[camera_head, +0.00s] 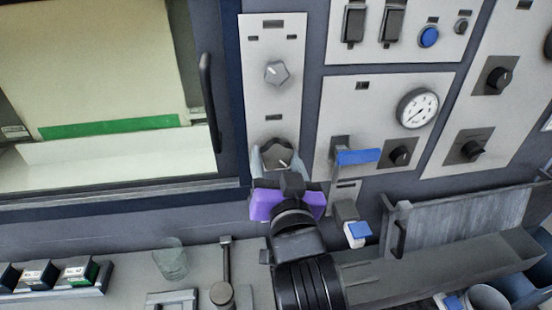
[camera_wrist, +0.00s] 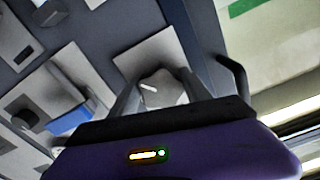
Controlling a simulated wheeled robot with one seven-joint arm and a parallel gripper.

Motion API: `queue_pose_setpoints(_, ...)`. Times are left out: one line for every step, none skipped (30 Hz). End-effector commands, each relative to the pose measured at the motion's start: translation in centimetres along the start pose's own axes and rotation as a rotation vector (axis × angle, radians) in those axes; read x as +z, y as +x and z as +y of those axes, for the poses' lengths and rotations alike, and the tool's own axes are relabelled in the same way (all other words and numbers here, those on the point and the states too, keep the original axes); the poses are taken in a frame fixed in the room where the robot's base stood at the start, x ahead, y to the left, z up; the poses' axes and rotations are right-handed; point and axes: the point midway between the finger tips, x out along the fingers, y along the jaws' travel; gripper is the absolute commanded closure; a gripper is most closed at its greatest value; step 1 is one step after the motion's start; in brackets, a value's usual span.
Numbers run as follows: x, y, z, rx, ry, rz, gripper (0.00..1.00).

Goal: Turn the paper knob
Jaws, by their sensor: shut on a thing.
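A light grey knob (camera_head: 284,157) sits low on the narrow pale panel (camera_head: 257,95) right of the large window. My gripper (camera_head: 280,164) is shut on this lower knob, one finger on each side of it. The wrist view shows the knob (camera_wrist: 162,89) between the two fingers, with a white pointer line on its face. A second, similar grey knob (camera_head: 277,73) sits higher on the same panel, untouched. The labels above both knobs are too small to read, so I cannot tell which is marked paper.
Right of the knob are a blue lever (camera_head: 358,157), a small black knob (camera_head: 401,154) and a round gauge (camera_head: 418,108). A dark door handle (camera_head: 209,100) stands out on the left. A glass (camera_head: 171,262) and an upright lever (camera_head: 226,268) stand on the bench below.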

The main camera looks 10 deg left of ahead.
Motion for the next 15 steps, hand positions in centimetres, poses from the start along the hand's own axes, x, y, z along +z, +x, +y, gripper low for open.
queue_pose_setpoints(0.04, -0.01, 0.01, 0.0, 0.003, 0.0, 0.85)
queue_pose_setpoints(0.05, -0.01, 0.01, 0.0, 0.006, 0.0, 0.85)
queue_pose_setpoints(0.07, -0.01, 0.01, 0.0, 0.012, 0.0, 0.85)
queue_pose_setpoints(0.08, -0.01, 0.01, 0.0, 0.018, 0.001, 0.85)
queue_pose_setpoints(0.09, -0.01, 0.01, 0.0, 0.026, 0.001, 0.85)
queue_pose_setpoints(0.12, -0.01, 0.0, 0.0, 0.038, 0.001, 0.85)
queue_pose_setpoints(0.14, -0.01, 0.0, 0.0, 0.049, 0.002, 0.85)
queue_pose_setpoints(0.16, -0.01, 0.01, 0.0, 0.063, 0.002, 0.85)
queue_pose_setpoints(0.21, -0.01, 0.01, 0.0, 0.082, 0.001, 0.85)
queue_pose_setpoints(0.25, -0.01, 0.01, 0.0, 0.1, 0.001, 0.85)
queue_pose_setpoints(0.28, -0.01, 0.0, 0.0, 0.118, 0.001, 0.85)
queue_pose_setpoints(0.29, 0.0, -0.01, 0.0, 0.146, 0.001, 0.85)
queue_pose_setpoints(0.31, 0.0, -0.02, 0.0, 0.168, 0.002, 0.85)
queue_pose_setpoints(0.33, 0.01, -0.03, 0.0, 0.192, 0.001, 0.85)
queue_pose_setpoints(0.36, 0.01, -0.05, 0.0, 0.226, 0.001, 0.85)
